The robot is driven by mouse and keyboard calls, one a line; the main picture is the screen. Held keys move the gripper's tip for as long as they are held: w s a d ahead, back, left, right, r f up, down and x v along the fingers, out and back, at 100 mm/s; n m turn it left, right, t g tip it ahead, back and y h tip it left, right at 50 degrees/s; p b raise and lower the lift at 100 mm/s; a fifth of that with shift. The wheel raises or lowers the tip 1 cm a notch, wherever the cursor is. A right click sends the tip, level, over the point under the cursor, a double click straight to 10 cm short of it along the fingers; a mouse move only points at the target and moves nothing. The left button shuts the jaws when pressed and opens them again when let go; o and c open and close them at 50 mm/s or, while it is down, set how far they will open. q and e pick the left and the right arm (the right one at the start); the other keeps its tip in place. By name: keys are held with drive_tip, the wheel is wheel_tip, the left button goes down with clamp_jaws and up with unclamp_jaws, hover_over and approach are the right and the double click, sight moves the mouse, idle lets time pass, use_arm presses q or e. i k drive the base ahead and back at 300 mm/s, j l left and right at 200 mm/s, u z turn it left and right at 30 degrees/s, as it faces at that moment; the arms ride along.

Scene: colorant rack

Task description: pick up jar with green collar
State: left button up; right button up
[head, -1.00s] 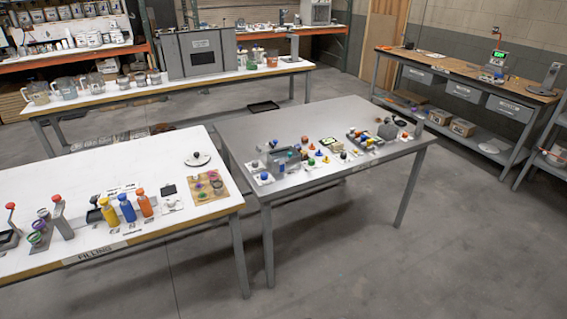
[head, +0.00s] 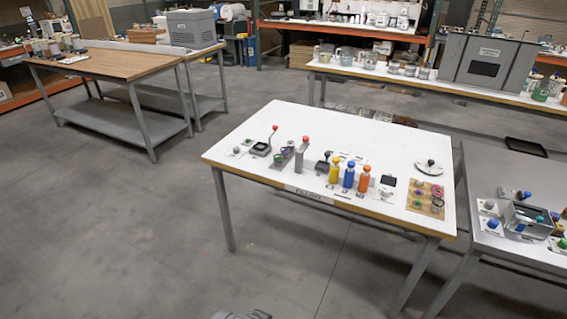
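The white filling table (head: 250,185) stands in the middle of the head view. On its left part is a small rack holding little jars, one with a green collar (head: 278,159) at the front and one with a purple collar (head: 288,151) behind it. They are small and partly merge with the rack, so their details are hard to tell. Neither gripper shows clearly. A grey piece, perhaps part of my own body, shows at the bottom edge.
Yellow (head: 335,173), blue (head: 349,176) and orange (head: 364,180) bottles stand right of the rack, with a wooden board (head: 436,186) of coloured rings beyond. A grey table (head: 480,175) stands at right, a wood-topped table (head: 110,64) at back left. Floor in front is free.

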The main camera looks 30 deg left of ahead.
sight(278, 161)
drive_tip(key=i+j, duration=0.2)
drive_tip(key=i, duration=0.3)
drive_tip(key=i+j+u, duration=0.1)
drive_tip(key=i+j, duration=0.15)
drive_tip(key=i, duration=0.25)
drive_tip(key=i+j, duration=0.15)
drive_tip(key=i, duration=0.35)
